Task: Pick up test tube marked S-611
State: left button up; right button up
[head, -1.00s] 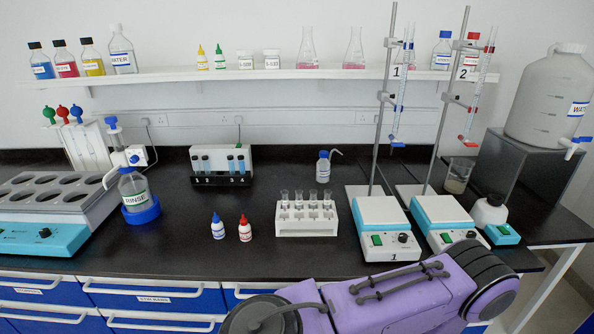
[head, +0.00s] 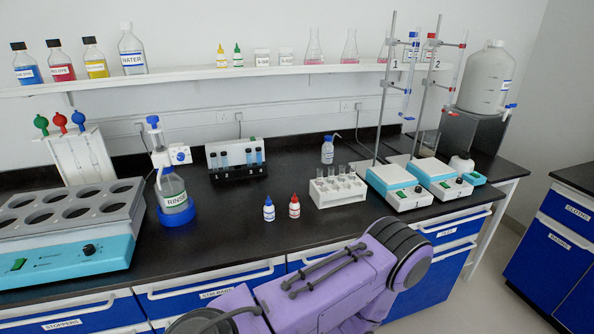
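A white rack (head: 338,192) stands on the black bench, right of centre, holding several clear tubes (head: 342,171) upright. A second rack, black (head: 238,172), stands further back in front of a white device and holds several dark or blue-filled tubes (head: 249,157). Any markings on the tubes are too small to read, so I cannot tell which one is S-611. Neither gripper shows in the head view. Only a purple part of my own body is in view at the bottom.
A blue-capped bottle (head: 269,209) and a red-capped bottle (head: 294,207) stand left of the white rack. Two stirrer plates (head: 398,188) with burette stands are right of it. The bench front is mostly clear.

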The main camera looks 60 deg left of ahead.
aim_at(319, 172)
jog(key=u, duration=1.4)
